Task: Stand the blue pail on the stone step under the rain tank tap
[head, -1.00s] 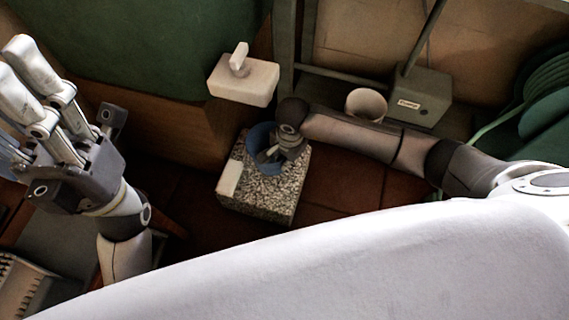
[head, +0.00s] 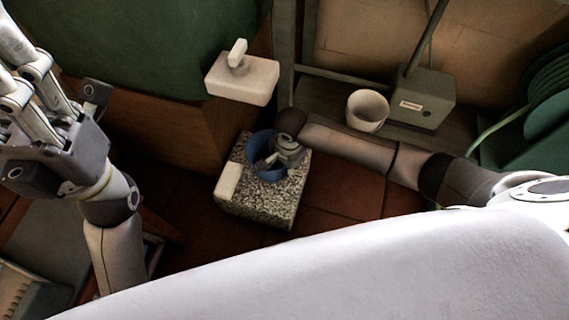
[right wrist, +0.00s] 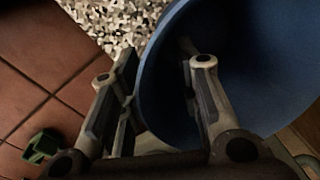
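The blue pail (head: 264,165) stands upright on the speckled stone step (head: 262,205), below and slightly right of the pale blocky tap (head: 240,78) in front of the green rain tank (head: 140,45). My right gripper (head: 270,157) is at the pail's near right rim. In the right wrist view, its fingers (right wrist: 155,80) are spread apart with the wall of the pail (right wrist: 215,45) between them, one inside and one outside, with a visible gap. The pail's far side is partly hidden. My left gripper (head: 22,65) is raised at the left, open and empty.
A pale block (head: 228,181) lies on the step's left edge. A white cup-shaped pot (head: 367,110) and a grey box (head: 420,97) stand on a low shelf behind my right arm. A green hose reel (head: 535,110) is at the right. Tiled floor surrounds the step.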

